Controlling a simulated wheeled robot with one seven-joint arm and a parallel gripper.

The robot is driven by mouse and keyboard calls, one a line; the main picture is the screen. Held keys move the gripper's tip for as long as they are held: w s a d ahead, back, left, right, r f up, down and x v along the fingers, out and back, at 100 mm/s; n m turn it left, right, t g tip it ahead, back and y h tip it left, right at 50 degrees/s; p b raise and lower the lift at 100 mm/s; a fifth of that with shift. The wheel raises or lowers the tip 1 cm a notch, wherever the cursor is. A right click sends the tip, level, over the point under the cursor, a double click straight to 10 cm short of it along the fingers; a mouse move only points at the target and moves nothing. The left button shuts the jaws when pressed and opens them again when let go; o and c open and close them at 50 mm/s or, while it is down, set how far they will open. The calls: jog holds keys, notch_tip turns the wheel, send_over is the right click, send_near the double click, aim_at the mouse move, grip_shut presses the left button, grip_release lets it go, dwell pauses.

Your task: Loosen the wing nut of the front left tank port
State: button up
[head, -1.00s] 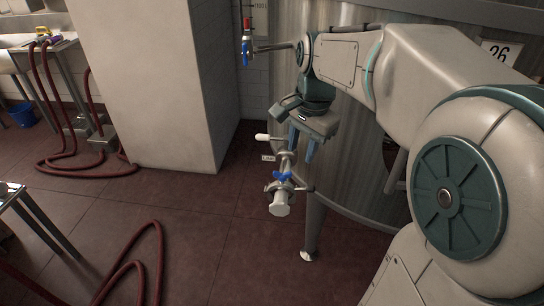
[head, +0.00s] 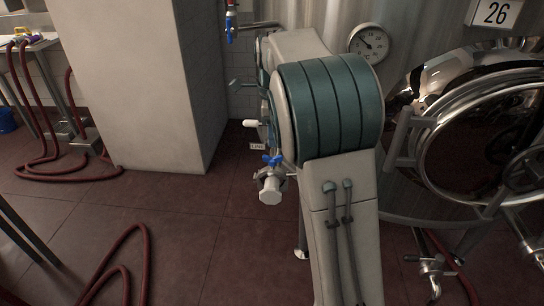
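The tank port at the left (head: 270,182) juts out low from the tank, with a white round cap on its end. A blue wing nut (head: 272,160) sits on top of its clamp, just left of my arm. A white-handled valve lever (head: 250,123) and a small tag are behind it. My bent arm covers the pipe behind the port and most of the space around it. My gripper is mostly or wholly hidden behind the arm; a small grey-green part shows left of the arm, but I cannot tell whether it belongs to the gripper. Its fingers cannot be made out.
The steel tank has a gauge (head: 369,42), a round manway door (head: 490,150) and a number 26 plate (head: 496,13). Another port (head: 430,268) is low at the right. A red hose (head: 122,262) lies on the floor. A pale pillar (head: 130,90) stands left.

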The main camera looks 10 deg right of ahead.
aim_at(273, 155)
notch_tip(273, 155, down, 7)
jog(key=shift+r+b, duration=0.1)
jog(key=shift+b, duration=0.45)
grip_shut()
